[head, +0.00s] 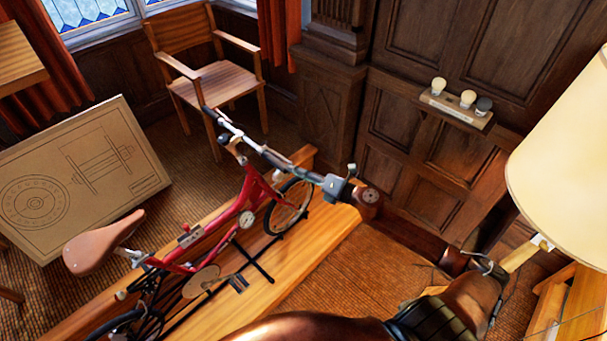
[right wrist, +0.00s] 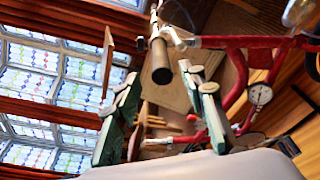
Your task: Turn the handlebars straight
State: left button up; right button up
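A red bicycle (head: 205,245) with a tan saddle (head: 103,243) stands on a wooden plinth. Its handlebars (head: 262,150) run from upper left to lower right in the head view, above the front wheel (head: 290,205). I cannot tell exactly how far they are turned. My right gripper (head: 340,183) is at their right-hand end. In the right wrist view, a dark bar end (right wrist: 162,70) shows between the spread fingers of my right gripper (right wrist: 160,82), with gaps at both sides. Contact is not visible. My left gripper is not in view.
The wooden plinth (head: 215,322) lies under the bicycle. A drafting board (head: 130,165) leans at left, and a wooden armchair (head: 205,75) stands behind. A lamp shade (head: 560,160) is close at right. A small shelf with bulbs (head: 455,112) is on the panelled wall.

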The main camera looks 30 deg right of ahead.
jog(key=shift+v, duration=1.1)
jog(key=shift+c, duration=0.4)
jog(key=shift+s+a+f, duration=0.15)
jog(key=shift+a+f, duration=0.05)
jog(key=shift+f, duration=0.05)
jog(key=shift+c, duration=0.8)
jog(key=shift+m+t, duration=0.5)
jog(key=shift+t, duration=0.1)
jog(key=s+a+f+b, duration=0.1)
jog(key=s+a+f, duration=0.2)
jog(key=shift+s+a+f, duration=0.3)
jog(key=shift+s+f, duration=0.05)
jog(key=c, duration=0.5)
jog(key=s, duration=0.1)
jog(key=s+a+f+t+h+b, duration=0.1)
jog(key=s+a+m+h, duration=0.1)
jog(key=shift+s+f, duration=0.2)
jog(key=shift+s, duration=0.05)
grip_shut()
jog(key=w+r+p, duration=0.2)
jog(key=w+p, duration=0.1)
jog(key=w, duration=0.7)
jog(key=shift+w+d+r+t, duration=0.25)
jog(key=shift+d+r+t, duration=0.1)
jog(key=shift+d+t, duration=0.05)
